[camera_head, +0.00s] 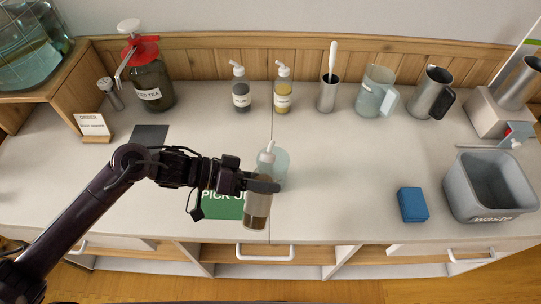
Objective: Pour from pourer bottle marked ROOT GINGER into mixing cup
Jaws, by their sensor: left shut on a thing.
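My left gripper (264,184) is shut on a clear pourer bottle (257,208) with brown contents and a white spout top. The bottle looks roughly upright, above or at the front of the green mat; I cannot tell whether its base touches. Its label does not show, so I cannot read ROOT GINGER on it. A pale translucent cup (282,167), likely the mixing cup, stands just behind the bottle and is partly hidden by it. My right gripper is not in view.
A green mat (221,208) lies under my gripper. Two other pourer bottles, one dark (241,95) and one yellow (283,97), stand at the back beside a metal cup (328,96) and jugs. A blue sponge (412,204) and grey waste bin (466,190) are right. The counter's middle right is clear.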

